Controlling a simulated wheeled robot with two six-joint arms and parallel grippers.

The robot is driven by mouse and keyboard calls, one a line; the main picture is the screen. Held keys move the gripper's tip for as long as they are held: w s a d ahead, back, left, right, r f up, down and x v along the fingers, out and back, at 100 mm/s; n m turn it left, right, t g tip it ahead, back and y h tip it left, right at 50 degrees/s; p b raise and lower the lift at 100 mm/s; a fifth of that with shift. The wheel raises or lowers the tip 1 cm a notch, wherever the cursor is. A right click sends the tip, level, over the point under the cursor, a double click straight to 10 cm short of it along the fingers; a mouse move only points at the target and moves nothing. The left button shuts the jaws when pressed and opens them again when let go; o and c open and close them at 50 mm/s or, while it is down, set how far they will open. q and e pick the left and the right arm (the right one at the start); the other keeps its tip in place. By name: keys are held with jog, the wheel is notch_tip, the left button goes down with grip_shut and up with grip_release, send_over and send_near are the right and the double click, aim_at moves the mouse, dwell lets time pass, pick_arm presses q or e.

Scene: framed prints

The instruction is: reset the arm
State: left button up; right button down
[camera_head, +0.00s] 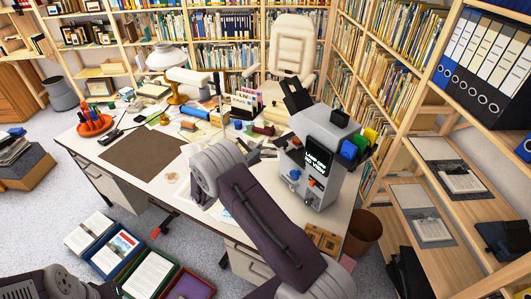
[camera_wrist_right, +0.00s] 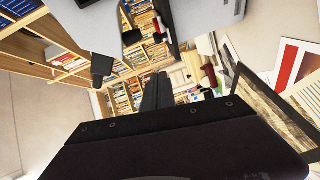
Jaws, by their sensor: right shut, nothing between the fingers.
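My right arm rises from the bottom of the head view and bends over the front of the desk (camera_head: 215,228). My right gripper (camera_head: 296,95) shows as dark fingers high above the desk, in front of the cream chair. In the right wrist view its black fingers (camera_wrist_right: 157,80) lie close together, with nothing held between them. Part of the forearm and wrist is hard to make out in the head view. Of my left arm only a part shows at the bottom left corner; its gripper is out of the picture.
A grey unit with a lit screen (camera_head: 316,160) stands close by the right gripper. A lamp (camera_head: 168,60), a red pen holder (camera_head: 93,122) and a brown mat (camera_head: 143,153) are on the desk. Trays with prints (camera_head: 150,275) lie on the floor at front left. Bookshelves (camera_head: 400,50) border the right.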

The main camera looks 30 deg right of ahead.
jog(key=shift+v, duration=1.3)
